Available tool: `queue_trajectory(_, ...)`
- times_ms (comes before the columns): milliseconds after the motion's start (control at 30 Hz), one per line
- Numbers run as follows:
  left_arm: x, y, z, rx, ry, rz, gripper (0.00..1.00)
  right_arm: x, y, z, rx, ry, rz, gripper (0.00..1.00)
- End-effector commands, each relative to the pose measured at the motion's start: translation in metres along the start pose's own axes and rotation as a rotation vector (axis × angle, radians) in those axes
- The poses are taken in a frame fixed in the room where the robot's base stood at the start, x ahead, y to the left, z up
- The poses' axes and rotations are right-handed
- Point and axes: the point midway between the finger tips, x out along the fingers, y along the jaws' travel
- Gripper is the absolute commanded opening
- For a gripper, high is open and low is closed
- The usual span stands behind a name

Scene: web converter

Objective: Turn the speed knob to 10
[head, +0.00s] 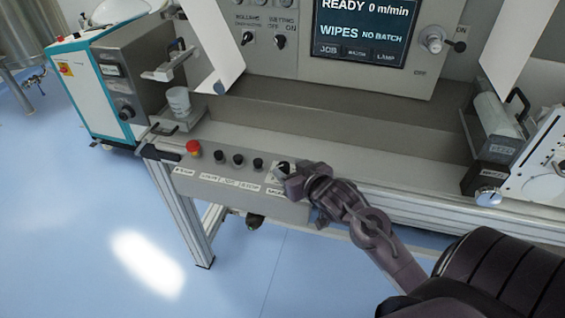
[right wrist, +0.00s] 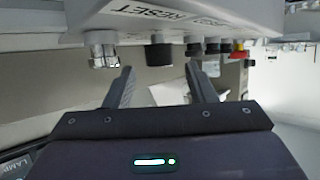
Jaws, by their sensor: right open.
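My right gripper (head: 292,184) is at the right end of the grey control panel (head: 215,187) on the machine's front edge. A knob (head: 282,168) shows just behind its tip, partly hidden; its label and setting are not readable. In the right wrist view, my right gripper (right wrist: 160,88) is open and empty. A silver knob (right wrist: 102,48), probably the speed knob, is beyond and left of the left finger. A black button (right wrist: 158,50) by the "RESET" label is beyond the gap between the fingers. The screen (head: 360,30) reads "READY 0 m/min". My left gripper is out of view.
A red emergency button (head: 193,147) and several black buttons (head: 238,160) line the panel to the gripper's left. A silver dial (head: 488,197) is on the right unit. A grey cup-like stack (head: 179,102) stands at the left. Open blue floor lies in front.

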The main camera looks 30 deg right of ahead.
Motion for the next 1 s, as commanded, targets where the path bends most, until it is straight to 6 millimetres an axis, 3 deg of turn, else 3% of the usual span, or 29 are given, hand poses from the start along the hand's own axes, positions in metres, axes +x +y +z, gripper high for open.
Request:
queue_trajectory(100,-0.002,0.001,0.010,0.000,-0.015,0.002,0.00,0.019,0.000,-0.002,0.000,0.002,0.000,0.51)
queue_trajectory(233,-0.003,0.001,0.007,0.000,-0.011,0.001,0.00,0.033,0.000,-0.001,-0.001,0.002,0.000,0.51)
queue_trajectory(500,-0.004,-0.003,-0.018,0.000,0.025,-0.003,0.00,0.039,0.000,0.000,-0.002,0.000,0.001,0.51)
queue_trajectory(600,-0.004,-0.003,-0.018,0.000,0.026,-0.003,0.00,0.039,0.000,0.000,-0.002,0.000,0.000,0.49)
queue_trajectory(933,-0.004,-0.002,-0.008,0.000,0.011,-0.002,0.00,0.039,0.000,0.000,-0.001,0.000,0.000,0.06)
queue_trajectory(1000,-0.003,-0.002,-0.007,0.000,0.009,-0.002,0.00,0.039,0.000,0.000,-0.001,0.000,0.001,0.06)
